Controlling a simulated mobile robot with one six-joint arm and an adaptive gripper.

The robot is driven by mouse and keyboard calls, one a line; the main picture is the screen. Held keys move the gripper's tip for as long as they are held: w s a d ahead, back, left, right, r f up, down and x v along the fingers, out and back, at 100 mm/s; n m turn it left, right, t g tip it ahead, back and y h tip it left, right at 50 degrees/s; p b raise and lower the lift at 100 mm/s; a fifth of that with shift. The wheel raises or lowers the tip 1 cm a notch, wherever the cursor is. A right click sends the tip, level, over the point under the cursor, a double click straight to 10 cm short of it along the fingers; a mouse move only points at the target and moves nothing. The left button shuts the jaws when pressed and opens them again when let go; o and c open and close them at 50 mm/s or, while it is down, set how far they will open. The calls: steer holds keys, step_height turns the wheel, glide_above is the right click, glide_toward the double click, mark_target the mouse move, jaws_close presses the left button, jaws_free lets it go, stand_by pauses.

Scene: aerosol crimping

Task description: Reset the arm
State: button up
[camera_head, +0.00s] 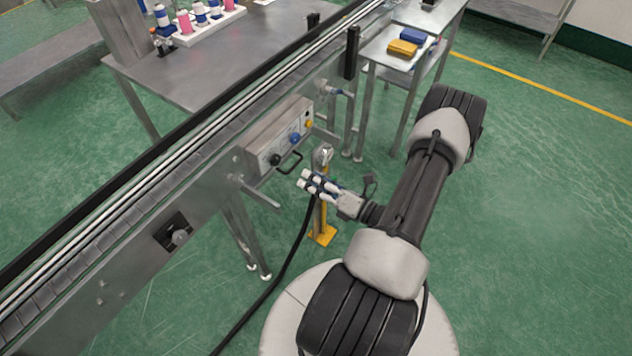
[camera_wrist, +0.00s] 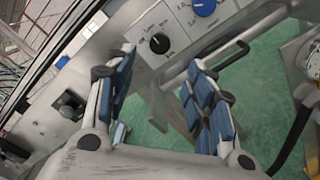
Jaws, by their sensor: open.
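My gripper (camera_head: 318,186) is open and empty in the head view, beside the front of the conveyor, a little below its control box (camera_head: 280,140). In the wrist view my gripper (camera_wrist: 160,92) shows two blue-padded fingers spread apart, with nothing between them but the conveyor's frame and the green floor behind. The control box also shows at the top of the wrist view (camera_wrist: 180,38), with a black knob and a blue knob. My arm is bent, reaching left from its round base toward the conveyor.
The conveyor (camera_head: 205,140) runs diagonally across the left. A yellow-footed post (camera_head: 322,236) stands close behind my gripper. A metal table (camera_head: 185,75) holds a white rack of bottles (camera_head: 208,25). A side table carries yellow (camera_head: 402,47) and blue (camera_head: 412,36) items. Floor at right is clear.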

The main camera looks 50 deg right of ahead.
steer(key=shift+s, duration=0.35)
stand_by(0.3)
steer(key=w+a+r+n+g+y, duration=0.5)
steer(key=a+r+n+y, duration=0.4)
steer(key=a+r+n, duration=0.15)
steer(key=s+a+r+n+g+y, duration=0.1)
steer(key=a+r+n+g, duration=0.3)
steer(key=a+n, duration=0.25)
steer(key=s+a+r+n+g, duration=0.1)
steer(key=a+r+n+g, duration=0.2)
steer(key=a+n+g, duration=0.3)
steer(key=s+a+r+n+t+h, duration=0.1)
steer(key=s+r+n+h, duration=0.4)
steer(key=n, duration=0.6)
steer(key=s+a+r+n+h, duration=0.4)
steer(key=s+r+n+h, duration=0.2)
steer(key=n, duration=0.5)
steer(key=shift+r+t, duration=0.4)
